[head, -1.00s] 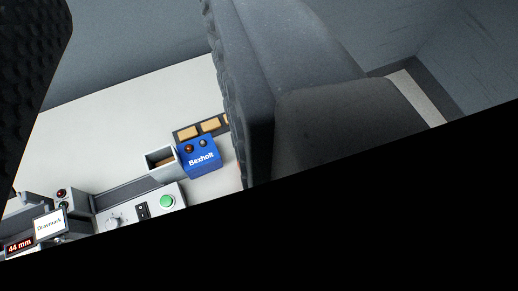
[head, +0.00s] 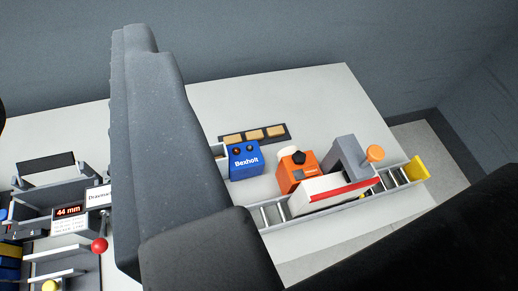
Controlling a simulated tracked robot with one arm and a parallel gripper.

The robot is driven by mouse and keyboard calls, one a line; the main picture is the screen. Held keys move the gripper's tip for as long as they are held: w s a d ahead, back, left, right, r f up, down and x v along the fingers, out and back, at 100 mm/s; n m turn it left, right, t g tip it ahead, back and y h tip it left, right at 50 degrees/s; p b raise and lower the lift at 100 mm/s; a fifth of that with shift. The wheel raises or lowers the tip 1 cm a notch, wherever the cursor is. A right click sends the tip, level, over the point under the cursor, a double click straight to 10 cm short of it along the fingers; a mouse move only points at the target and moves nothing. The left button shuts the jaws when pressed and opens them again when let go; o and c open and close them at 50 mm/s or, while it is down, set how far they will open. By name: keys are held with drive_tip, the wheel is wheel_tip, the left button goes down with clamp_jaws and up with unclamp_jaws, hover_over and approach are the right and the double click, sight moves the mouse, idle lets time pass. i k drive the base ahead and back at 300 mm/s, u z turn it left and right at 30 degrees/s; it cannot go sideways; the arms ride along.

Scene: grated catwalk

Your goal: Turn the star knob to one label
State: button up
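I cannot make out a star knob for certain. An orange round knob (head: 375,153) sits on a grey block (head: 350,160) at the right of the pale table. A small black knob (head: 297,157) is on the orange box (head: 300,174) beside it. My gripper (head: 62,88) is open and empty. One big grey finger fills the left middle of the view, and only a sliver of the other shows at the left edge. The finger hides part of the table, and the panel with the green button is out of sight.
A blue Bexholt box (head: 245,160) stands near a dark strip with tan blocks (head: 254,135). A roller track (head: 281,214) carries a white and red box (head: 330,194). A 44 mm display (head: 69,211) and red-ball lever (head: 99,245) are at left.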

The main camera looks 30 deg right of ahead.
sight(299, 158)
drive_tip(key=u, duration=2.15)
drive_tip(key=k, duration=1.2)
drive_tip(key=z, duration=2.35)
drive_tip(key=i, duration=1)
